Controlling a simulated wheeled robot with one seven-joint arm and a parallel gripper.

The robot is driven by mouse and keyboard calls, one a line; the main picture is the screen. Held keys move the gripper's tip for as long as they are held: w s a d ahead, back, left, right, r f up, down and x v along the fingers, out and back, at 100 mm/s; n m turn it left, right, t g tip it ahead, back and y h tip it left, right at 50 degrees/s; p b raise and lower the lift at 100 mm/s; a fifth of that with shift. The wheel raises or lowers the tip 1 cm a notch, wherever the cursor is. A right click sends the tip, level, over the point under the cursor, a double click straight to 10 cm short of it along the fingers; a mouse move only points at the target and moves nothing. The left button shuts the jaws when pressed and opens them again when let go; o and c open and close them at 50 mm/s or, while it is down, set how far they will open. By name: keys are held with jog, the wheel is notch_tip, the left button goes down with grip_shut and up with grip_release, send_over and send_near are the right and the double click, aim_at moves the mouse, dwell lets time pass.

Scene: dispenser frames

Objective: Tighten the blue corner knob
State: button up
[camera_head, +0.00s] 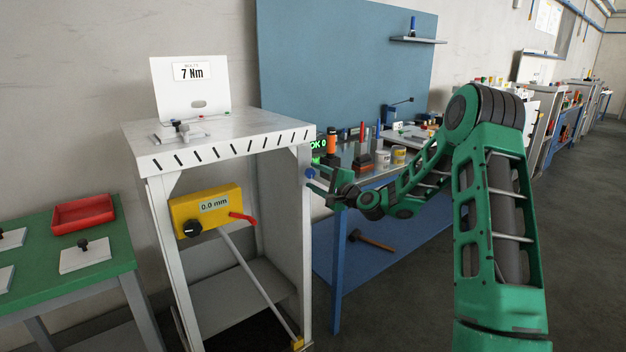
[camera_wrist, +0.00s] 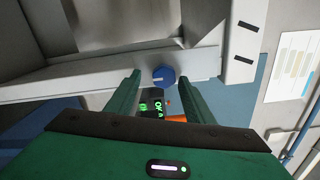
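The blue corner knob (camera_head: 310,173) is a small round knob on the right front post of the white frame (camera_head: 218,147). In the wrist view the blue knob (camera_wrist: 164,77) sits between and slightly beyond my two green fingertips. My gripper (camera_head: 316,177) is open beside the knob, with a visible gap to it on both sides in the wrist view (camera_wrist: 160,84). Whether either fingertip touches the knob I cannot tell.
A small black box with green "OK" text (camera_wrist: 153,104) lies close to my fingers. A blue workbench (camera_head: 340,228) with tools stands behind my gripper. A yellow gauge box (camera_head: 206,209) reads 0.0 mm. A white sign (camera_head: 190,90) reads 7 Nm. A green table (camera_head: 70,258) stands left.

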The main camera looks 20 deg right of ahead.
jog(key=shift+a+r, duration=0.15)
jog(key=shift+r, duration=0.05)
jog(key=v, duration=1)
jog(key=shift+s, duration=0.35)
jog(key=shift+f, duration=0.1)
